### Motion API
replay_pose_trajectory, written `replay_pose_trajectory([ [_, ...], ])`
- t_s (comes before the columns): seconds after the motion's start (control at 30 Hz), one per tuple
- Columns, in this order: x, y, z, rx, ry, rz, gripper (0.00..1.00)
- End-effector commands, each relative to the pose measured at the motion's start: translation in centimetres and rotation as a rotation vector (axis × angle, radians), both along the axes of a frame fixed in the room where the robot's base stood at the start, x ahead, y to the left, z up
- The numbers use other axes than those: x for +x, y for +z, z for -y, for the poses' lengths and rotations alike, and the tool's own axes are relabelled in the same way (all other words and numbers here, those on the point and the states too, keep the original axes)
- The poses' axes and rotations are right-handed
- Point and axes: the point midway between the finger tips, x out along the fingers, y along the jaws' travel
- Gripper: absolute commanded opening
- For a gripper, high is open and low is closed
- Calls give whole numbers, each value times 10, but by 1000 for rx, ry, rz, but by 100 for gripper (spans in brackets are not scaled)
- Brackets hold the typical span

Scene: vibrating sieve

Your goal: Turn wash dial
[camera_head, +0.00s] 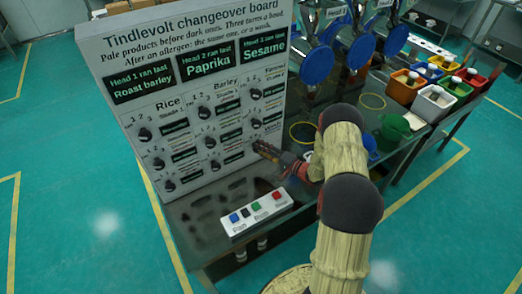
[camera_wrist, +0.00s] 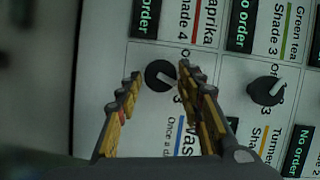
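The wash dial (camera_wrist: 158,74) is a round black knob with a white pointer, next to a partly covered label starting "Was". In the wrist view its pointer aims to the right. My gripper (camera_wrist: 160,72) is open, with one fingertip on each side of this dial. The right fingertip looks very close to it; I cannot tell whether either finger touches. In the head view my gripper (camera_head: 262,150) is at the lower right of the changeover board (camera_head: 130,75). The wash dial is hidden there behind my gripper.
Another dial (camera_wrist: 267,90), beside the Turmeric label, is right of my gripper in the wrist view. Several more dials cover the board. A button box (camera_head: 256,214) lies on the table below. Blue-lidded machines (camera_head: 318,66) and coloured bins (camera_head: 433,102) stand to the right.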

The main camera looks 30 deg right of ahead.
Motion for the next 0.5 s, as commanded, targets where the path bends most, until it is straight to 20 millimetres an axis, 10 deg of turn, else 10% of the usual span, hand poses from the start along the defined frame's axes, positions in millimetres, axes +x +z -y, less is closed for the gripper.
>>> replay_pose_trajectory([
  [0.5, -4, 0, 1, 0, 1, 0, 48],
])
